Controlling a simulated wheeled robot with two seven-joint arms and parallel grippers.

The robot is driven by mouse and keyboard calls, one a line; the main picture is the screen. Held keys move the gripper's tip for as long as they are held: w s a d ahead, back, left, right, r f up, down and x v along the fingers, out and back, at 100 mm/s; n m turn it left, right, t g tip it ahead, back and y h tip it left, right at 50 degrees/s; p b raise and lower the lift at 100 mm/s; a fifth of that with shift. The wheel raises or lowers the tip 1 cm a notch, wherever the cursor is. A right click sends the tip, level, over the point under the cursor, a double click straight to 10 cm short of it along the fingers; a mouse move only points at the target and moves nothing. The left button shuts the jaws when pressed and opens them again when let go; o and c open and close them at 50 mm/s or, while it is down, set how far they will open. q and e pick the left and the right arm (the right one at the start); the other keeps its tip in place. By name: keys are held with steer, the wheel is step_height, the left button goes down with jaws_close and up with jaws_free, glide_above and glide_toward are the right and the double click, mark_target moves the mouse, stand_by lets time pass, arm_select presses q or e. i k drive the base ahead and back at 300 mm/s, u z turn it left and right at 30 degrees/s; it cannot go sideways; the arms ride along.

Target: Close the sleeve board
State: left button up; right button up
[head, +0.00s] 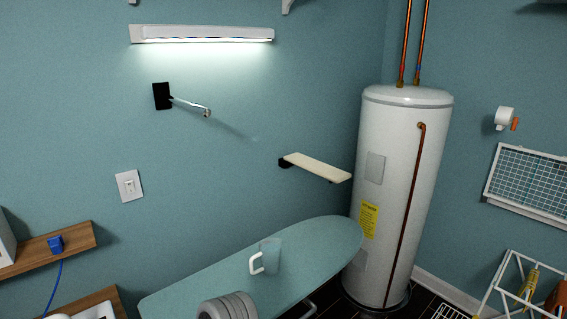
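The sleeve board (318,167) is a narrow cream board on a small black wall bracket (285,162). It sticks out from the teal wall, roughly level, with its free end close to the water heater. It stands above the ironing board. Neither of my grippers is clearly in view. A grey ribbed round part (228,307) shows at the bottom edge, and I cannot tell what it is.
A teal ironing board (323,240) with a clear mug (268,256) lies below. A white water heater (400,180) stands at the right. A metal arm (190,104) juts from the wall. Wooden shelves (48,249) are at left, a white rack (515,285) at lower right.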

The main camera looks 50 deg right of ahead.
mark_target(334, 175)
steer(key=z, duration=3.55)
steer(key=i, duration=2.55)
steer(key=u, duration=2.9)
steer(key=i, duration=0.2)
steer(key=u, duration=0.1)
